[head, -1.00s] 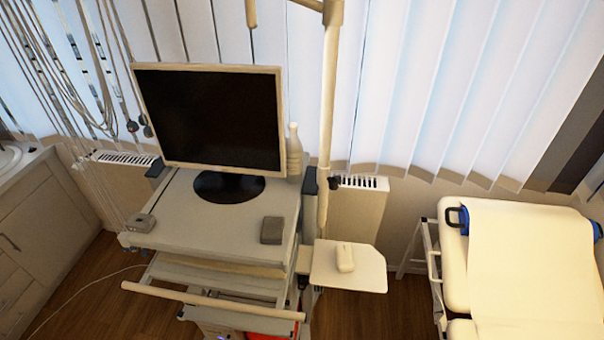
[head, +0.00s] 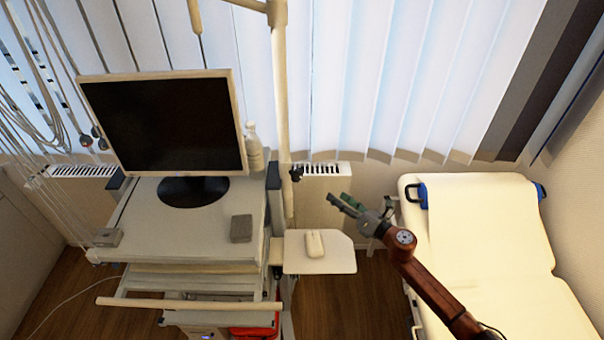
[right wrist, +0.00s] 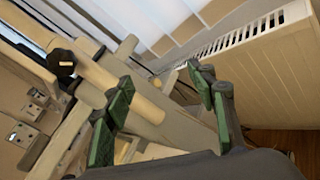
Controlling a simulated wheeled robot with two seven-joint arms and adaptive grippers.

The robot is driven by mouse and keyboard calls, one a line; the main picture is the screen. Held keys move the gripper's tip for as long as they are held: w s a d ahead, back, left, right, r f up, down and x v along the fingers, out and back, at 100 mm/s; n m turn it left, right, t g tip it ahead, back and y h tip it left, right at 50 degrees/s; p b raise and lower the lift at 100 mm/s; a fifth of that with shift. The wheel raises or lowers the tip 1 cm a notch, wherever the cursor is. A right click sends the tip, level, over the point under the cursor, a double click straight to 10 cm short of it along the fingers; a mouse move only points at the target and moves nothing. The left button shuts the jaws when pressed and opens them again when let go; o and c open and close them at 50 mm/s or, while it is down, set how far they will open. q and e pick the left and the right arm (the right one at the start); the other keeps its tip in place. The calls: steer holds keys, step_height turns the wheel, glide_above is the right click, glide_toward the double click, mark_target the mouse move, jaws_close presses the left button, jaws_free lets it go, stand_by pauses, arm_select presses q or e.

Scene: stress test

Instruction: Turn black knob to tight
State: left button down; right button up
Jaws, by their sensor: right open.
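The black knob (head: 296,174) sticks out from the right side of the upright pole (head: 282,120), at about the height of the radiator top. In the right wrist view the knob (right wrist: 61,64) is at the upper left, with a pale mark on its face. My right gripper (head: 340,202) is to the right of the knob and apart from it, in front of the radiator. Its green-padded fingers are spread and empty; they also show in the right wrist view (right wrist: 160,82). The knob lies outside the fingers, to their left. My left gripper is not in view.
A cart (head: 140,220) carries a monitor (head: 165,125). A small side shelf (head: 335,262) with a white mouse (head: 314,244) sits below the gripper. A radiator (head: 325,205) stands behind. A cream couch (head: 490,250) is at the right.

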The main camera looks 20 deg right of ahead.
mark_target(300, 175)
steer(key=s+a+r+n+g+y, duration=0.1)
steer(key=s+a+r+n+y, duration=0.25)
steer(key=a+r+n, duration=0.7)
steer(key=shift+m, duration=0.75)
steer(key=w, duration=0.1)
steer(key=w+a+r+p, duration=0.1)
steer(key=w, duration=0.1)
steer(key=w+r+p, duration=0.1)
steer(key=w, duration=0.1)
steer(key=shift+w+a, duration=0.1)
steer(key=shift+a, duration=0.3)
steer(key=shift+w+a+f+p, duration=0.15)
steer(key=shift+w+a+p, duration=0.15)
steer(key=shift+w+a, duration=0.25)
steer(key=shift+d, duration=0.1)
steer(key=shift+c, duration=0.3)
steer(key=c, duration=1.1)
